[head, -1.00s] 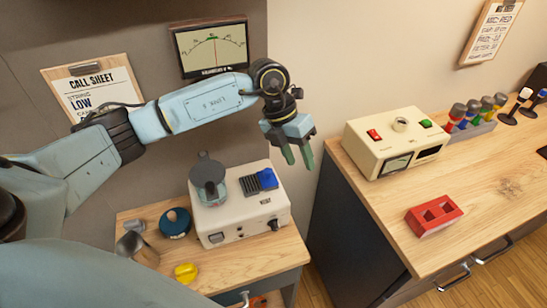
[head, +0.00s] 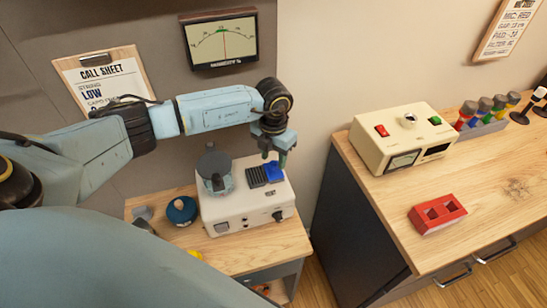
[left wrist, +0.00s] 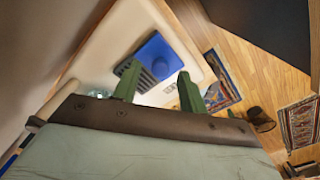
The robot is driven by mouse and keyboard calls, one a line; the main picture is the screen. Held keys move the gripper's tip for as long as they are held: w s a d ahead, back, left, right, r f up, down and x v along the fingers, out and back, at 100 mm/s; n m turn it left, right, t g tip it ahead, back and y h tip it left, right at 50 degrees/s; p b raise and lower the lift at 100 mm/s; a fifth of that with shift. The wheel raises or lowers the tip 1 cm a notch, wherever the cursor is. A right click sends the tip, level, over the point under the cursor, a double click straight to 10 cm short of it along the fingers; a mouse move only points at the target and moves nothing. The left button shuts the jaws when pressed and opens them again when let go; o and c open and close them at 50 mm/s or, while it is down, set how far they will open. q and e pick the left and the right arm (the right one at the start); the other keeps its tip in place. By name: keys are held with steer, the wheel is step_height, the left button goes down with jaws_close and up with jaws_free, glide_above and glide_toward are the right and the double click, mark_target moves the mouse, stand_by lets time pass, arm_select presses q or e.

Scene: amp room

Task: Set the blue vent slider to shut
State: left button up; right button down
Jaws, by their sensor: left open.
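The blue vent slider (head: 274,171) sits on top of the white machine (head: 240,215), at the right end of a dark slatted vent (head: 256,177). The slats beside it are uncovered. My left gripper (head: 276,158) is right at the slider in the head view, its green fingers pointing down and partly overlapping it. In the left wrist view the blue slider (left wrist: 155,60) shows between and beyond the two open fingers (left wrist: 156,80), with dark slats by the left finger. I cannot tell whether the fingers touch it. My right gripper is not in view.
A grey-lidded jar (head: 215,172) stands on the machine left of the vent. A blue round object (head: 181,210) is on the wooden table beside it. A cream meter box (head: 402,138) and a red block (head: 437,213) are on the right counter, beyond a floor gap.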

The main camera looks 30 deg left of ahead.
arm_select(q)
steer(key=shift+f, duration=0.8)
jaws_close()
